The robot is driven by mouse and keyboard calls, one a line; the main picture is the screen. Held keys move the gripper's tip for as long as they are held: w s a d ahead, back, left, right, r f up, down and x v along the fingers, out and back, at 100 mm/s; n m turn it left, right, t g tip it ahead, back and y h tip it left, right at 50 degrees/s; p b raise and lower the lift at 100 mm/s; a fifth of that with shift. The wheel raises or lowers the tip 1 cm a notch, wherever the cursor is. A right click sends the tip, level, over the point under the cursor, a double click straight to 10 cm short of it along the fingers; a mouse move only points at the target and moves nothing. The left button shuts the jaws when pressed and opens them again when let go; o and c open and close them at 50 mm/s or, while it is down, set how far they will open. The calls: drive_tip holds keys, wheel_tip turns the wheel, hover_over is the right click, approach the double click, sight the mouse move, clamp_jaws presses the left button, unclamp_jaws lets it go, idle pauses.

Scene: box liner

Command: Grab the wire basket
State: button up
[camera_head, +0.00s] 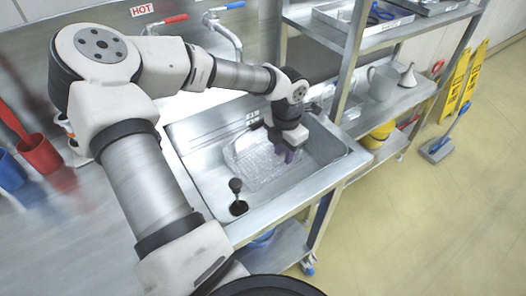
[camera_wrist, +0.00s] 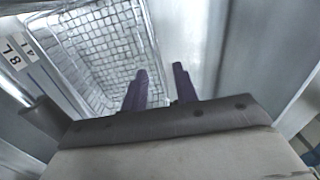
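The wire basket (camera_head: 252,168) is a clear-looking, silvery mesh basket lying in the metal sink. It fills the upper left of the wrist view (camera_wrist: 98,48). My gripper (camera_head: 289,153) points down over the basket's right side in the head view. In the wrist view, its two dark purple fingers (camera_wrist: 160,72) stand apart. The left finger is over the inside of the basket and the right finger is over the bare sink, with the basket's side rim between them. I cannot tell whether either finger touches the rim.
The sink (camera_head: 208,190) has raised walls around the basket, and a black drain plug piece (camera_head: 237,203) stands at its front left. A faucet (camera_head: 226,33) rises behind. A shelf post (camera_head: 349,62) stands close to the right. Red and blue cups (camera_head: 38,152) are far left.

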sight(281, 175)
drive_tip(key=f+p, duration=0.2)
drive_tip(key=f, duration=0.6)
drive_tip(key=shift+w+f, duration=0.15)
drive_tip(key=shift+w, duration=0.05)
clamp_jaws()
